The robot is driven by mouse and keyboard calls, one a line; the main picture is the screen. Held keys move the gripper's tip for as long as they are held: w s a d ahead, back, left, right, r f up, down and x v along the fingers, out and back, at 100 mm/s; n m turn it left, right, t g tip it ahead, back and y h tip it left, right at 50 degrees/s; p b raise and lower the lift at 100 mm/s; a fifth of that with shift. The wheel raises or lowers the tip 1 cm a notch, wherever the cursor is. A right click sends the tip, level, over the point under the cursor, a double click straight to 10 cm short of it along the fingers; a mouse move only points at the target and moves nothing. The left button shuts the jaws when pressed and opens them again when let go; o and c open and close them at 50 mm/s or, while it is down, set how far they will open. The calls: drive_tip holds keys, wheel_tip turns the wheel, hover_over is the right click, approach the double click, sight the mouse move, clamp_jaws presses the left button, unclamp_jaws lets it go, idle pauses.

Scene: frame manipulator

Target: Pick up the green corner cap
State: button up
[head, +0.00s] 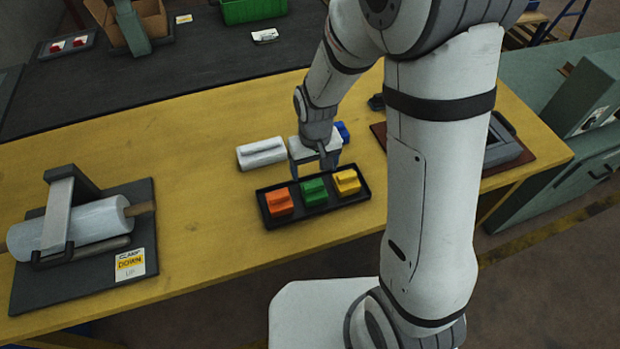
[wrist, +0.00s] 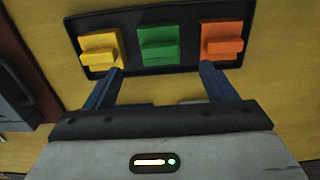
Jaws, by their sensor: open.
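The green corner cap (head: 314,190) sits in the middle of a black tray (head: 290,219), between an orange cap (head: 279,202) on the left and a yellow cap (head: 346,182) on the right. In the wrist view the green cap (wrist: 158,43) lies ahead of my gripper and between the lines of its two fingers, with the order of the caps reversed. My gripper (head: 316,172) is open and empty, just behind the tray in the head view. In the wrist view my gripper (wrist: 162,80) shows its fingertips near the tray's edge.
A white block (head: 261,153) lies left of my gripper, and a blue part (head: 342,132) is partly hidden behind it. A clamp fixture with a pale cylinder (head: 98,222) stands at the left. The yellow table (head: 195,190) is clear between fixture and tray.

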sight(313, 185)
drive_tip(key=shift+a+f, duration=0.2)
drive_tip(key=shift+f, duration=0.55)
drive_tip(key=shift+d+f+p, duration=0.1)
drive_tip(key=shift+f+p, duration=0.7)
drive_tip(key=shift+f, duration=2.75)
drive_tip(key=shift+c, duration=0.4)
drive_tip(key=c, duration=0.9)
